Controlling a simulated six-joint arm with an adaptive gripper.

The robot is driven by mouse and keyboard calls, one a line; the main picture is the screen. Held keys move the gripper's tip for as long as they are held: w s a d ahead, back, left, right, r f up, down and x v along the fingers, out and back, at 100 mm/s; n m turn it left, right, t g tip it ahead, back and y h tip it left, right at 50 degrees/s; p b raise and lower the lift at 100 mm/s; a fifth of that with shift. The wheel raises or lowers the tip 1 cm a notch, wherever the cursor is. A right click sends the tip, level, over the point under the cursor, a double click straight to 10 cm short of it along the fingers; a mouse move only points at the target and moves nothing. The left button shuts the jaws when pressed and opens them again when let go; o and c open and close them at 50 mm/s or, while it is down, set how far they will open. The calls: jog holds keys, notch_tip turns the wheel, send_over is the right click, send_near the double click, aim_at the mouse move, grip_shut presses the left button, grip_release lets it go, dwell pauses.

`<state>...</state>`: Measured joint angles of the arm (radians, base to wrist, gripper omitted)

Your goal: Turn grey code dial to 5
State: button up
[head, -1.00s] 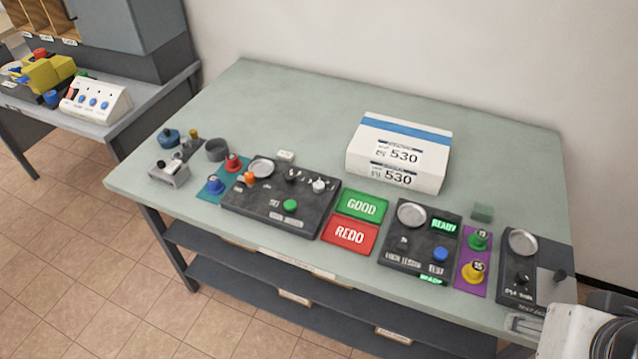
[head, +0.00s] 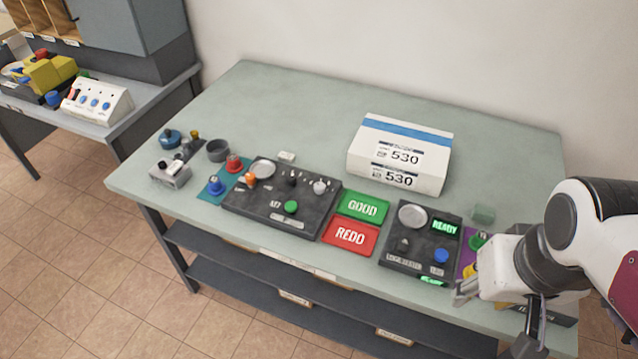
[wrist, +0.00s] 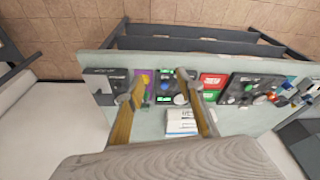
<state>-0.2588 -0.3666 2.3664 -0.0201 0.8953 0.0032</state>
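A light grey knob (head: 319,187), which looks like the grey code dial, sits at the right end of the upper row on a black panel (head: 240,209). Its setting is too small to read. A black knob (head: 291,178) and an orange knob (head: 250,178) are in the same row, with a green button (head: 291,207) below them. My gripper (head: 495,320) is at the table's right front, well right of that panel and holding nothing. In the wrist view my gripper (wrist: 160,88) has its two fingers spread apart above the table, seen upside down.
A white box (head: 398,180) marked 530 stands behind the panels. Green GOOD (head: 362,207) and red REDO (head: 350,236) plates lie between the black panel and a second dark panel (head: 425,218) with a READY light. The table's back left is clear.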

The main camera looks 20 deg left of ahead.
jog(key=w+a+f+n+g, duration=0.1)
jog(key=w+a+f, duration=0.2)
jog(key=w+a, duration=0.35)
jog(key=w+a+f+n, duration=0.1)
jog(key=w+a+f, duration=0.2)
jog(key=w+a, duration=0.3)
jog(key=t, duration=0.2)
send_near(320, 186)
jog(key=s+d+f, duration=0.2)
jog(key=s+f, duration=0.1)
jog(key=shift+s+d+f, duration=0.15)
jog(key=shift+f, duration=0.1)
jog(key=shift+m+t, duration=0.3)
jog(key=shift+m, duration=0.6)
jog(key=w+a+r, duration=0.2)
jog(key=w, duration=0.1)
jog(key=shift+a+r, duration=0.15)
jog(key=shift+r, duration=0.25)
jog(key=shift+f, duration=0.1)
jog(key=shift+x, duration=3.85)
